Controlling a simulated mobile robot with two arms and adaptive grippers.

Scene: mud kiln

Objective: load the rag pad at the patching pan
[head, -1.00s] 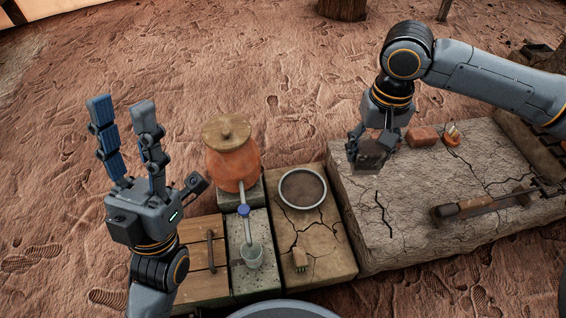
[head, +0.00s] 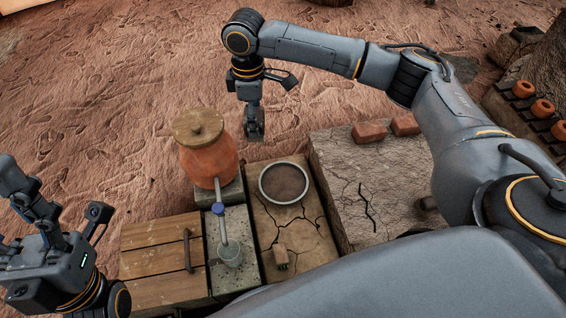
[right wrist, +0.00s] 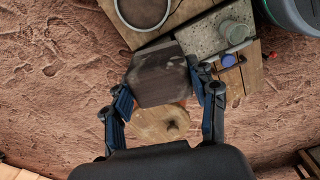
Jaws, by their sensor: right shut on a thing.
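My right gripper (head: 253,128) is shut on a dark, block-like pad, which looks like the rag pad (right wrist: 160,78). It holds the pad in the air, just right of the clay jar and behind the patching pan in the head view. The patching pan (head: 284,182) is a round dish with a grey rim and brown inside, on a cracked slab. In the right wrist view, the pan's rim (right wrist: 143,27) shows at the top, apart from the pad. My left gripper (head: 12,205) is at the lower left, fingers apart, partly cut off by the frame edge.
The lidded clay jar (head: 207,160) stands close left of the right gripper. A small cup (head: 230,254), a wooden lid with a handle (head: 160,250) and a small brown-and-green item (head: 281,258) lie in front. Two bricks (head: 369,132) (head: 405,125) lie on the cracked block (head: 345,165) at right.

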